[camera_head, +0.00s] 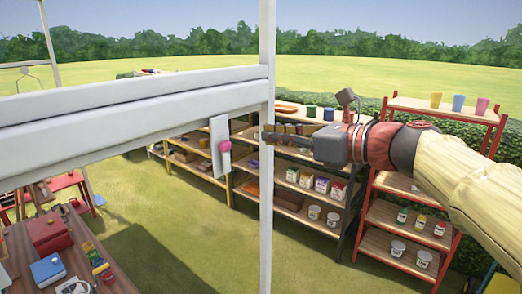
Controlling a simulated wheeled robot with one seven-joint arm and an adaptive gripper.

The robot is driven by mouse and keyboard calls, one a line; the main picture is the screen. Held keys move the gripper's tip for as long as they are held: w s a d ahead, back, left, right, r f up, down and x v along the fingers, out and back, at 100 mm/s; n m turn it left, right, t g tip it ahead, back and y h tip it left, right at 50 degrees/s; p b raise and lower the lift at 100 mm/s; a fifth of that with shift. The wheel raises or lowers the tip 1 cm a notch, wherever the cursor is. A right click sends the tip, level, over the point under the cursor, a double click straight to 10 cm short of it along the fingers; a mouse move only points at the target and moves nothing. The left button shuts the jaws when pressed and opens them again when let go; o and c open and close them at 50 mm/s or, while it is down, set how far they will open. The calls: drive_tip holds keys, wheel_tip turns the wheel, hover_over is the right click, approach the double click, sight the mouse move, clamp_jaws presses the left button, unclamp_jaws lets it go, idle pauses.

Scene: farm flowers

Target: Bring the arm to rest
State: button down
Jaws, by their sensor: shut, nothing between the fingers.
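My gripper (268,136) shows in the head view at the end of my arm, which reaches in from the right edge. Its fingers point left and are shut with nothing between them. The fingertips overlap the white upright post (266,210) in the picture. I cannot tell whether they touch it. The grey gripper body and red wrist part are raised in front of the shelves.
A white beam (130,120) crosses the left, with a white panel and pink knob (225,146) under it. Behind stand a dark shelf (290,212) and a red-framed shelf (400,212) with pots and tubs. A wooden table (125,284) holds boxes lower left. Grass lies between.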

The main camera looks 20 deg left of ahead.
drive_tip(key=s+d+f+n+g+h+b, duration=0.1)
drive_tip(key=s+d+f+n+h, duration=0.15)
drive_tip(key=f+n, duration=0.5)
drive_tip(key=s+d+f+n+h+b, duration=0.1)
drive_tip(key=d+f+n+h, duration=0.25)
drive_tip(key=f, duration=0.75)
drive_tip(key=s+d+f+n+h+b, duration=0.3)
drive_tip(key=s+d+f+b, duration=0.3)
drive_tip(key=f, duration=0.8)
drive_tip(key=s+d+f+n+h+b, duration=0.3)
drive_tip(key=s+d+f+b, duration=0.4)
drive_tip(key=d+f+b, duration=0.4)
drive_tip(key=s+d+f+n+h+b, duration=0.3)
drive_tip(key=s+d+f+n+b, duration=0.2)
drive_tip(key=f, duration=1.3)
drive_tip(key=s+d+b, duration=0.2)
drive_tip(key=d+b, duration=0.2)
drive_tip(key=shift+s+d, duration=0.2)
drive_tip(key=shift+s, duration=0.05)
